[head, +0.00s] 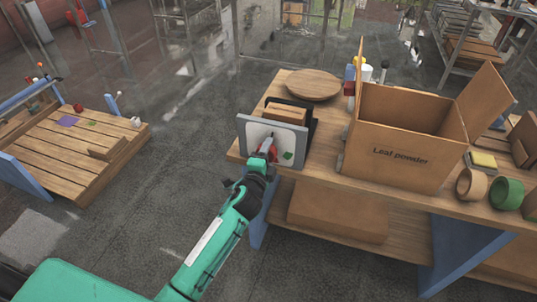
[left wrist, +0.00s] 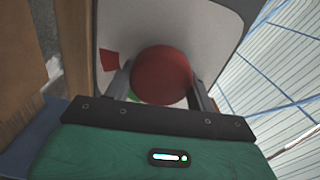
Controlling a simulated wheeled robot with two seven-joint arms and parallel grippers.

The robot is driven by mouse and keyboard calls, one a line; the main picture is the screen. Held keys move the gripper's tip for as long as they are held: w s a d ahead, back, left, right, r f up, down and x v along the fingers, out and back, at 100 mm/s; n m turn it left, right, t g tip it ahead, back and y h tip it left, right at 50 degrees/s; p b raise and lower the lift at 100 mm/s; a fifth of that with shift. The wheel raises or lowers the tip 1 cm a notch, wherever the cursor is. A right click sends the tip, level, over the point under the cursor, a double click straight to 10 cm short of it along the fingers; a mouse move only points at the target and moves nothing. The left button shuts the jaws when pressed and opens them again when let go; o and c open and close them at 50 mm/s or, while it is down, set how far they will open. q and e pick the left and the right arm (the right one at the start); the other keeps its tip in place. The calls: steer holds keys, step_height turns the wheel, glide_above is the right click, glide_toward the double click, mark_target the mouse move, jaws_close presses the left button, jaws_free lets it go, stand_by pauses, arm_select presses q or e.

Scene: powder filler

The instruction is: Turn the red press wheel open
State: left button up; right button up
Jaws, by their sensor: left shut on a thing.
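The red press wheel (left wrist: 162,74) is a round red disc in front of a pale, grey-edged panel in the left wrist view. In the head view only a small red part (head: 270,146) shows past my gripper, on the panel (head: 254,130) at the table's left end. My left gripper (head: 263,157) reaches up to it from below. In the left wrist view my left gripper (left wrist: 161,82) has a finger on each side of the wheel and is shut on it. The wheel's turn angle is hard to tell. My right gripper is out of view.
A large open "Leaf powder" box (head: 398,150) stands on the wooden table (head: 340,102) right of the panel. Tape rolls (head: 506,193) are at the right.

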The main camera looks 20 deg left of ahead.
arm_select(q)
steer(key=shift+n, duration=0.8)
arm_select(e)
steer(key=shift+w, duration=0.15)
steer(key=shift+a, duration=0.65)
arm_select(q)
steer(key=o, duration=1)
steer(key=shift+c, duration=0.2)
steer(key=shift+o, duration=0.2)
steer(key=shift+s, duration=0.25)
steer(key=s+b, duration=0.1)
steer(key=s, duration=1.2)
steer(key=shift+s+a+b, duration=0.15)
steer(key=shift+a+b, duration=0.1)
steer(key=shift+b, duration=0.15)
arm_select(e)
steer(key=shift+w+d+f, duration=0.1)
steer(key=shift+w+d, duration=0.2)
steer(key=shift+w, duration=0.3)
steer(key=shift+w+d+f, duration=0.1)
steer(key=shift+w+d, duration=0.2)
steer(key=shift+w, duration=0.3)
